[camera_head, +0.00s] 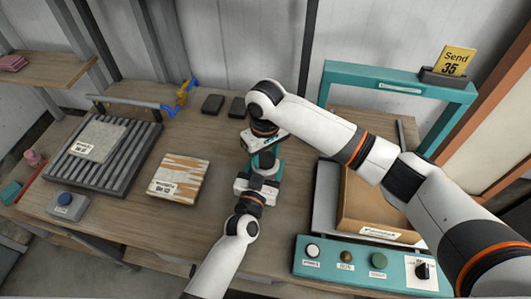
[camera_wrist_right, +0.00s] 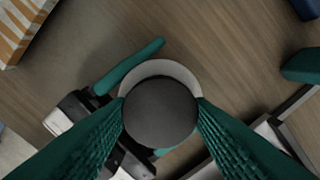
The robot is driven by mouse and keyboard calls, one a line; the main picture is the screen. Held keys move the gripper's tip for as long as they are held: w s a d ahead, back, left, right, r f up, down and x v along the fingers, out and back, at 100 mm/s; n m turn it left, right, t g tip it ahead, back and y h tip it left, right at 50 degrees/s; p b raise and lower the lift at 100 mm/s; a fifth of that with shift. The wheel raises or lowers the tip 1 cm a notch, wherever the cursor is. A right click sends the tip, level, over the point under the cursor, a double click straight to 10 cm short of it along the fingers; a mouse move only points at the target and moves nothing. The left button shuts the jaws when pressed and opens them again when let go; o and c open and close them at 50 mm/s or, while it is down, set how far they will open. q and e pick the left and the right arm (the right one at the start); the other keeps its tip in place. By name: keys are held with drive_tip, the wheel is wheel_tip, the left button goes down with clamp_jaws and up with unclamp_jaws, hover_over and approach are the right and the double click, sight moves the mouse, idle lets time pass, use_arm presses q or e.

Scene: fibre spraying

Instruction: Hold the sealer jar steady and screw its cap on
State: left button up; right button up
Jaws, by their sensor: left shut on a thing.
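The sealer jar shows in the right wrist view as a pale round rim (camera_wrist_right: 160,68) below a dark round cap (camera_wrist_right: 160,112). My right gripper (camera_wrist_right: 160,110) has its green fingers against opposite sides of the cap, directly over the jar. Whether the cap is seated on the jar is hidden. In the head view my right gripper (camera_head: 268,143) comes down from above, just beyond my left gripper (camera_head: 262,172), and the two hide most of the jar. My left gripper is shut on the jar; its green finger (camera_wrist_right: 130,66) lies beside the rim.
A wrapped parcel (camera_head: 178,178) lies left of the grippers. A roller rack (camera_head: 105,150) with a package is farther left. A teal-framed machine (camera_head: 325,262) with a cardboard box (camera_head: 360,205) stands close on the right. Two dark pads (camera_head: 213,104) lie behind. Bare wood surrounds the parcel.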

drive_tip(key=c, duration=0.5)
drive_tip(key=o, duration=1.2)
drive_tip(key=shift+r, duration=0.1)
wheel_tip(320, 180, up, 12)
use_arm(q)
drive_tip(key=o, duration=2)
drive_tip(key=shift+c, duration=0.2)
